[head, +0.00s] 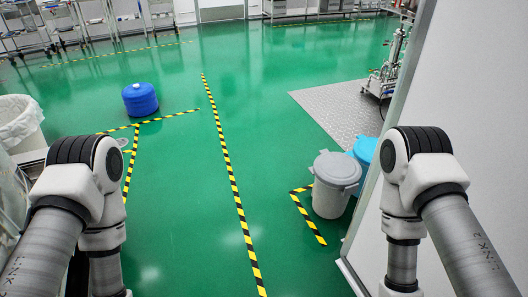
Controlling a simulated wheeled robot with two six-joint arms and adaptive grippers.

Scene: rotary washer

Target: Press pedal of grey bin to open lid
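A grey bin (329,198) with a round grey lid (337,168) stands on the green floor at the right, close to the wall. Its lid looks shut. I cannot make out a pedal on it. My two arms come in from the lower left and lower right, bent downward. Both of my grippers are out of the picture, so whether they are open or shut is hidden. Neither visible arm part touches the bin.
A blue bin (365,150) stands just behind the grey bin. A blue drum (140,99) stands at the left. A white-lined bin (18,123) is at the far left. A wall (465,95) bounds the right. The striped-tape floor in the middle is clear.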

